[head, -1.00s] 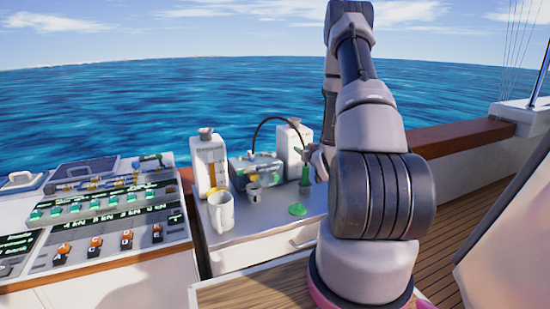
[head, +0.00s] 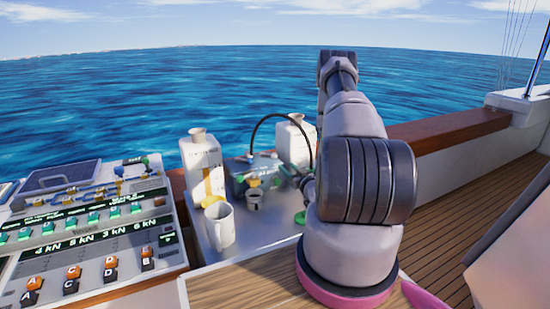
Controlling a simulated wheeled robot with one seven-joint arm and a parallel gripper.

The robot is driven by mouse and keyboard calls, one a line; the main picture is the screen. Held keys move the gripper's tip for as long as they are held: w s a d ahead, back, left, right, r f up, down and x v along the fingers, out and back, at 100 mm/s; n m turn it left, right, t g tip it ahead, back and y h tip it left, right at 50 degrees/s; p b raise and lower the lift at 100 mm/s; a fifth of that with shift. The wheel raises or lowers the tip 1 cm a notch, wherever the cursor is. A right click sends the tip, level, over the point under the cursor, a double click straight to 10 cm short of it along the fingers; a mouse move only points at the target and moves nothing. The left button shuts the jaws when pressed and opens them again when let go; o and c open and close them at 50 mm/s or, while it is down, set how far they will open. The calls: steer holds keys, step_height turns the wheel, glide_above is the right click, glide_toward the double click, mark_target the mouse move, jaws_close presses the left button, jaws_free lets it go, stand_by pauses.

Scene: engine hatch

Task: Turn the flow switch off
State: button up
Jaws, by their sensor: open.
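A dark grey box (head: 238,183) with small fittings on top and a black hose (head: 253,135) arching from it stands on the metal counter. Small green parts show on and beside it. Which part is the flow switch is too small to tell. My gripper (head: 296,178) is at the right side of the box, small and partly hidden by my arm. It is open. Whether it touches the box or a fitting cannot be told.
A white mug (head: 221,226), a small metal cup (head: 254,200) and two white jugs (head: 203,165) (head: 294,142) crowd around the box. A green object (head: 300,217) lies at the right. A control panel (head: 85,235) fills the left. The counter's front (head: 255,240) is clear.

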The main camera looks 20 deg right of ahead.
mark_target(275, 157)
steer(key=w, duration=0.9)
steer(key=shift+w+a, duration=0.15)
steer(key=shift+w, duration=0.25)
jaws_close()
